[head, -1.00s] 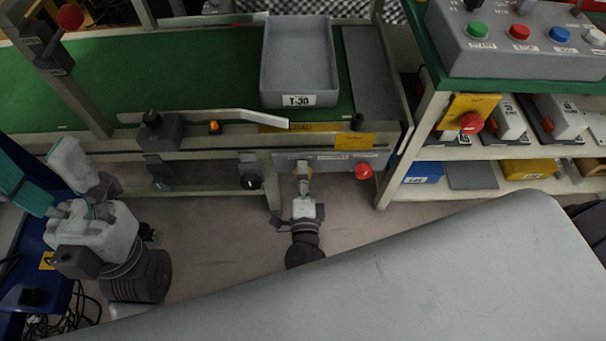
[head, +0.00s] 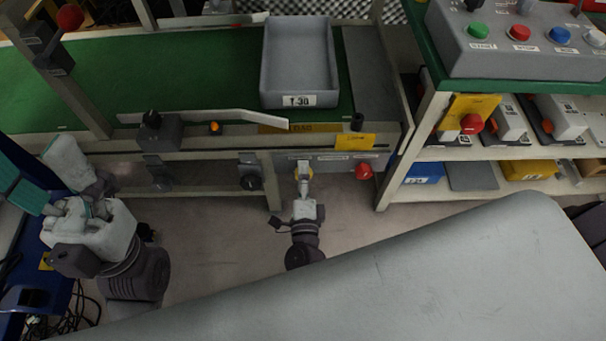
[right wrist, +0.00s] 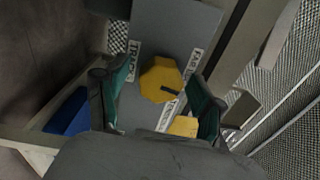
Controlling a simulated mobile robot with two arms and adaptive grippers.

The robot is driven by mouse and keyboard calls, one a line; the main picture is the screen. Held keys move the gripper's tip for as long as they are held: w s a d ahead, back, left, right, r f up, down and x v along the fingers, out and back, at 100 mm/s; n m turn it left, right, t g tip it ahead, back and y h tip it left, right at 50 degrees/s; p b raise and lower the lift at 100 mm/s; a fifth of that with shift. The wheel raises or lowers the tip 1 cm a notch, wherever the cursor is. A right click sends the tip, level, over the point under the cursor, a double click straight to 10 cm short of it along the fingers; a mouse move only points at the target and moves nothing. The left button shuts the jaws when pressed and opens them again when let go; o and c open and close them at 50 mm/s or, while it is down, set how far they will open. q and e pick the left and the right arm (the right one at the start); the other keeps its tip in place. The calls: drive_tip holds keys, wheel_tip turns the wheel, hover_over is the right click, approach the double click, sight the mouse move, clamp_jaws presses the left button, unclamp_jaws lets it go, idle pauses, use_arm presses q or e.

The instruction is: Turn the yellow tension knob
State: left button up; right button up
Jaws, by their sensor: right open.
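The yellow tension knob (right wrist: 160,80) is an eight-sided knob with a dark mark, on a grey panel between labels in the right wrist view. My right gripper (right wrist: 160,74) is open, with one teal-padded finger on each side of the knob. I see gaps between the pads and the knob there. In the head view the right gripper (head: 304,183) points at the panel below the conveyor and hides most of the knob (head: 297,172). My left gripper (head: 45,180) is at the far left with a teal finger showing; its opening is unclear.
A red button (head: 363,171) sits right of the knob on the same panel. A grey tray (head: 297,60) stands on the green conveyor (head: 190,75) above. A shelf rack (head: 440,185) stands on the right. Open floor (head: 215,235) lies left of my right arm.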

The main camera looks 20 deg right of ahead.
drive_tip(key=v, duration=1.2)
drive_tip(key=shift+f, duration=0.1)
